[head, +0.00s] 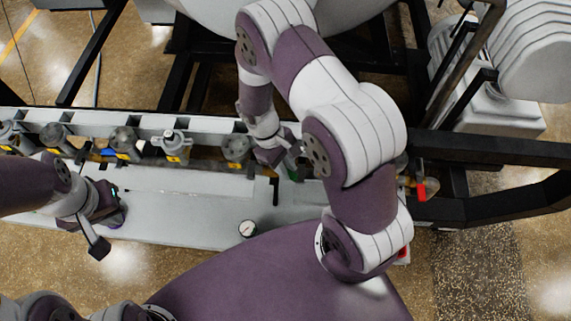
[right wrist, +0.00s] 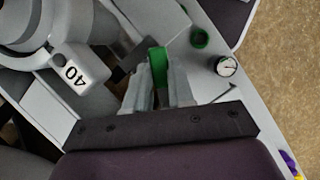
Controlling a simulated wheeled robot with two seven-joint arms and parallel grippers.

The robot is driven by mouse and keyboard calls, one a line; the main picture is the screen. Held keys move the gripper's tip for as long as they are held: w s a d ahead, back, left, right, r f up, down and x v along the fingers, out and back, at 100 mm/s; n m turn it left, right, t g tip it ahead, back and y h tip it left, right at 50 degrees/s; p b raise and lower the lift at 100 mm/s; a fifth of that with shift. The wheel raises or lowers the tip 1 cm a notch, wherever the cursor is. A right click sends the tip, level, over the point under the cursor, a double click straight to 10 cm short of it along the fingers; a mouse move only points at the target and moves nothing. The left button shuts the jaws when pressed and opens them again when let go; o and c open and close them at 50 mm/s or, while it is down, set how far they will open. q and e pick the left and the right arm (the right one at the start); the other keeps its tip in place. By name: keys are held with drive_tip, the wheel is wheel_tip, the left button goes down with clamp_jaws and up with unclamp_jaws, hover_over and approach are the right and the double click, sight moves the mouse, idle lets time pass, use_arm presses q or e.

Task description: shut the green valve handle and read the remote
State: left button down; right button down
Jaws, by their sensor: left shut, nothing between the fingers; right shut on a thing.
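The green valve handle (right wrist: 157,62) stands between the fingers of my right gripper (right wrist: 160,88) in the right wrist view, and the gripper is shut on it. In the head view only a small green patch of the handle (head: 293,174) shows beside my right gripper (head: 287,160); my own arm and hand hide the rest. My left gripper (head: 98,248) is shut and empty, above the floor just in front of the grey bench at the left. I cannot make out a remote in either view.
A round gauge (head: 247,229) sits on the bench's front edge. Several valves with yellow tags, one of them a grey valve (head: 171,143), line the rail at left. A red handle (head: 421,191) is at right. A green ring (right wrist: 199,38) lies near the gauge. Black frame beams (head: 490,145) stand behind.

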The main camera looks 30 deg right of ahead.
drive_tip(key=c, duration=1)
unclamp_jaws()
drive_tip(key=shift+s, duration=0.1)
drive_tip(key=shift+o, duration=0.2)
drive_tip(key=v, duration=1.2)
drive_tip(key=shift+r, duration=0.35)
